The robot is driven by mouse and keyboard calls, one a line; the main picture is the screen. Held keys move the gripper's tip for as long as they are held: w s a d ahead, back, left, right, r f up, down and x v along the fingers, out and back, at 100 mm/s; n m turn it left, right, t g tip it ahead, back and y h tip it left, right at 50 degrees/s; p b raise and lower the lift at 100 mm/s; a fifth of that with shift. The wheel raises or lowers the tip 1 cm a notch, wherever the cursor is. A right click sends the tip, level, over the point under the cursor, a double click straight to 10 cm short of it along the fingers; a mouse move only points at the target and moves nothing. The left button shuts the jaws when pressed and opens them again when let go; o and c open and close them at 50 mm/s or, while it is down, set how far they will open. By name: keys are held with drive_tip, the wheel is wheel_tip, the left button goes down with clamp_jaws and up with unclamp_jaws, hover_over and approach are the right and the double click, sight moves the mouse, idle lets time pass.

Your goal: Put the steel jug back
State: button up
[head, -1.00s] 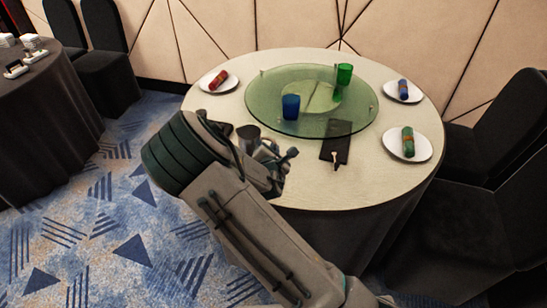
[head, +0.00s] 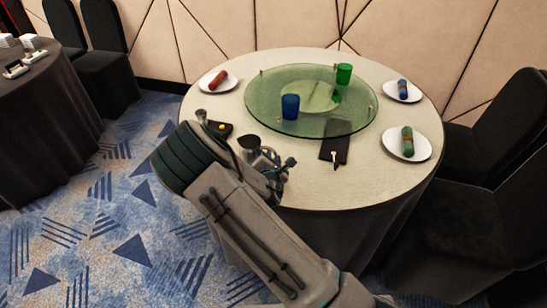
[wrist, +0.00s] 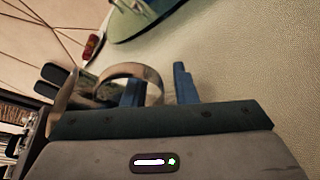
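The steel jug (head: 249,143) shows in the head view beside my gripper (head: 277,170), over the near left part of the round table (head: 310,190). In the wrist view its curved handle (wrist: 155,84) loops around one blue finger of my gripper (wrist: 158,88), and the band passes between the two fingers. The fingers stand a little apart, with the handle between them. The jug's body is mostly hidden by my arm and hand. Whether its base touches the table cannot be seen.
A glass turntable (head: 260,105) carries a blue glass (head: 290,107) and a green glass (head: 344,74). A dark mat (head: 335,150) lies in front. Plates with rolled napkins stand around the edge; another dark mat (head: 224,133) lies left of the jug. Black chairs stand right.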

drive_tip(key=v, duration=1.2)
drive_tip(key=shift+d+f+m+g, duration=0.2)
drive_tip(key=shift+d+m+g, duration=0.25)
drive_tip(key=shift+m, duration=0.45)
drive_tip(key=m+g, duration=0.1)
drive_tip(key=m, duration=0.1)
drive_tip(key=s+d+m+g, duration=0.1)
drive_tip(key=m, duration=0.1)
drive_tip(key=m+g, duration=0.2)
drive_tip(key=shift+s+d+f+m, duration=0.1)
drive_tip(key=shift+s+d+m, duration=0.15)
drive_tip(key=shift+s+m, duration=0.15)
drive_tip(key=s+d+r+m+g+y, duration=0.1)
drive_tip(key=s+d+r+m+g, duration=0.2)
drive_tip(key=s+r+m, duration=0.6)
drive_tip(key=s+d+r+m+g+y, duration=0.1)
drive_tip(key=s+d+r+m+g, duration=0.3)
drive_tip(key=s+d+r+m, duration=0.3)
drive_tip(key=s+r+m, duration=0.2)
drive_tip(key=s+r, duration=0.1)
drive_tip(key=s, duration=0.1)
drive_tip(key=shift+s+d+r, duration=0.2)
drive_tip(key=shift+d, duration=0.05)
